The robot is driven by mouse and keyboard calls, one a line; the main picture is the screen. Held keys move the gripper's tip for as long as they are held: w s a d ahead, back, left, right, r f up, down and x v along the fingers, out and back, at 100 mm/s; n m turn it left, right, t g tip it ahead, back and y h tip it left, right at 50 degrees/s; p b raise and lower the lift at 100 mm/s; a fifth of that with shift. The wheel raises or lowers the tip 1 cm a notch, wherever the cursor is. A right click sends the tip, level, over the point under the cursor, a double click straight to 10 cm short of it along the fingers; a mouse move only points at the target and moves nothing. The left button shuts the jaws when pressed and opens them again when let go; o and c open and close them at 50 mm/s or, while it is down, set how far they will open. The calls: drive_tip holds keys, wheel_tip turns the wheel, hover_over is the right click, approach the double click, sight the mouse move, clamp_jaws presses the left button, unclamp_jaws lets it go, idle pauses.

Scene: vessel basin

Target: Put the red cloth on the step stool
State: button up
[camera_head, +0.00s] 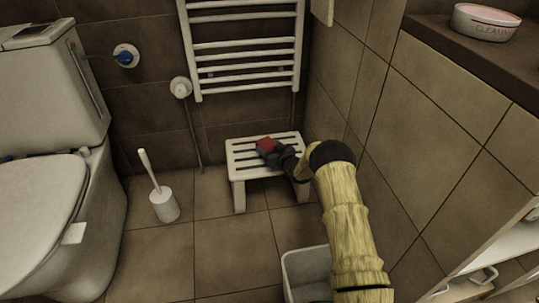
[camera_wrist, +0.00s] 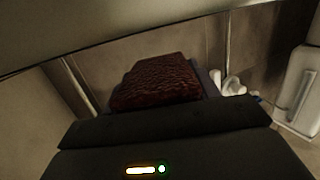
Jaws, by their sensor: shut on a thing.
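The red cloth (camera_head: 266,145) is small and folded and shows at the tip of my gripper (camera_head: 272,153) in the head view. It also shows as a dark red textured block (camera_wrist: 158,82) in the wrist view, just beyond the dark gripper body. My gripper is shut on the cloth. The white slatted step stool (camera_head: 240,160) stands on the floor against the back wall, and the cloth is over its top. I cannot tell whether the cloth touches the slats. The gripper's fingertips are mostly hidden.
A toilet (camera_head: 50,215) is at the left, with a toilet brush (camera_head: 163,200) on the floor beside it. A towel radiator (camera_head: 245,48) hangs above the stool. A white bin (camera_head: 305,262) stands below my arm. A bowl (camera_head: 484,22) sits on the right ledge.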

wheel_tip(320, 180, down, 4)
drive_tip(key=shift+r+b, duration=0.15)
drive_tip(key=shift+b, duration=0.85)
drive_tip(key=shift+a+r, duration=0.1)
drive_tip(key=shift+f, duration=0.2)
drive_tip(key=o, duration=1)
drive_tip(key=shift+o, duration=0.2)
drive_tip(key=shift+r, duration=0.1)
